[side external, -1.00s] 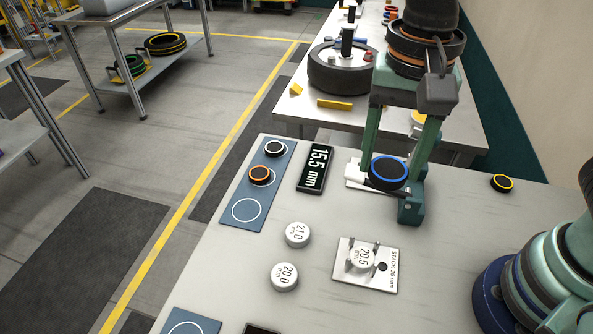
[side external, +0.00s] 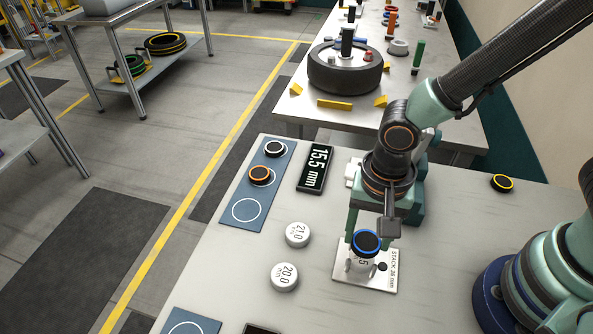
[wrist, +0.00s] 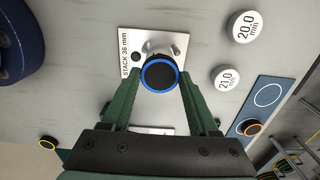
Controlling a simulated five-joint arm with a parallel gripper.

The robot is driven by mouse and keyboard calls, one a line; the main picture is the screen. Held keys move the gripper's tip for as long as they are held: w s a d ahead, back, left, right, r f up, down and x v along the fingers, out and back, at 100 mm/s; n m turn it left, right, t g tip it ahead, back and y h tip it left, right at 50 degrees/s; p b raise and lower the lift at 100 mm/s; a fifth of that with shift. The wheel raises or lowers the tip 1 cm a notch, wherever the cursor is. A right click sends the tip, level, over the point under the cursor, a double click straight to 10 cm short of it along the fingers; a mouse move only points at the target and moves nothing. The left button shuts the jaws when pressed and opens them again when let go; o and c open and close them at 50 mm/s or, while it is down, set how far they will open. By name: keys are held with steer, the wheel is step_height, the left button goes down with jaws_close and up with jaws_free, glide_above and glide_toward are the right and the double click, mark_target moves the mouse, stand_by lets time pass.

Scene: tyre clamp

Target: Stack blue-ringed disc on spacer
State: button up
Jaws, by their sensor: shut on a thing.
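The blue-ringed disc (side external: 366,243) is black with a bright blue ring. My gripper (side external: 367,240) is shut on it, with one finger on each side in the wrist view (wrist: 160,80). The disc also shows in the wrist view (wrist: 160,75), over the plate's near part. The white spacer (side external: 360,265) stands on the plate marked "STACK 36 mm" (side external: 383,281), below the disc and partly hidden by it. I cannot tell whether disc and spacer touch.
White spacers marked 21.0 (side external: 297,235) and 20.0 (side external: 284,277) lie left of the plate. A blue mat (side external: 232,220) holds an orange-ringed disc (side external: 260,174) and a white-ringed disc (side external: 274,148). A display reads 15.5 mm (side external: 313,168). A yellow-ringed disc (side external: 502,183) lies at right.

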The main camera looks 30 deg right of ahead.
mark_target(367, 241)
steer(key=shift+f, duration=1.65)
steer(key=o, duration=1.4)
steer(key=shift+f, duration=0.15)
steer(key=shift+c, duration=0.2)
step_height(367, 241, up, 12)
steer(key=shift+f, duration=0.25)
steer(key=w+d+r+n+t, duration=0.2)
steer(key=w+d+r+n, duration=0.1)
steer(key=d, duration=0.6)
steer(key=w+d+r+n+t, duration=0.3)
steer(key=d+r+n, duration=0.3)
steer(key=d, duration=0.3)
steer(key=shift+d+r+t, duration=0.25)
steer(key=shift+r+t, duration=0.05)
steer(key=shift+r, duration=0.45)
